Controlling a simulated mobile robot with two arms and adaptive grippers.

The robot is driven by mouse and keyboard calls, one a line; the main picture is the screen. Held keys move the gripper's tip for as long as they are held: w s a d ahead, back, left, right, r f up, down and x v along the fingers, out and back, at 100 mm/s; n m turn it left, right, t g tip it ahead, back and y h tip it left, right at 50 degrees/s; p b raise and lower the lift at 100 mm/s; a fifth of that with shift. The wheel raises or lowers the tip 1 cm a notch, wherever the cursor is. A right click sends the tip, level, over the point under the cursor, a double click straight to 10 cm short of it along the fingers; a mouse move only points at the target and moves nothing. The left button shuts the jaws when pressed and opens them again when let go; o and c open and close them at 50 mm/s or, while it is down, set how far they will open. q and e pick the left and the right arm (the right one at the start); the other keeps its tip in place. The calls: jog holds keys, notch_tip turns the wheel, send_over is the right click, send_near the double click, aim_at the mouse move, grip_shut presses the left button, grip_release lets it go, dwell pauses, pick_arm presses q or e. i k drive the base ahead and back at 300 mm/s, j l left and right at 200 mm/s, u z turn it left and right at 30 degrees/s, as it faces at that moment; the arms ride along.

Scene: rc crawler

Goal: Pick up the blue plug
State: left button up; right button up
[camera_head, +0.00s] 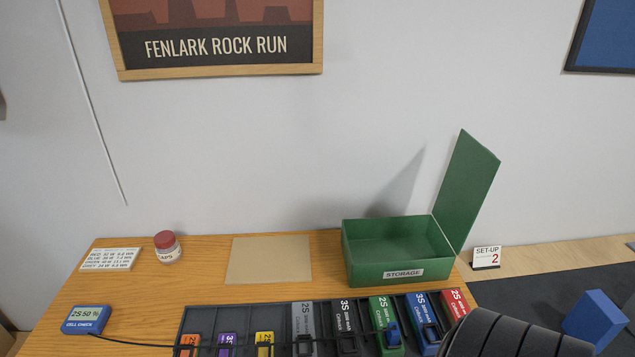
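A small blue plug (392,334) sits at the lower part of the green battery (382,315) in the dark tray (246,312). A thin black cable runs from the blue cell checker (86,320) at the left across the tray and seems to end at this plug. I cannot tell whether the plug is seated in the battery or only lies on it. Neither of my grippers shows in the head view.
An open green storage box (388,272) stands behind the tray, lid up. A jar with a red lid (167,246), a printed card (111,259) and a tan mat (269,260) lie at the back. A dark ribbed shape (505,338) and a blue block (596,319) fill the lower right.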

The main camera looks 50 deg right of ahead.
aim_at(393, 336)
jog(key=k+z, duration=0.1)
jog(key=z, duration=1.8)
jog(key=k+j+z, duration=0.1)
jog(key=j+z, duration=0.25)
jog(key=k+j+z, duration=0.1)
jog(key=z, duration=0.25)
jog(key=j, duration=0.1)
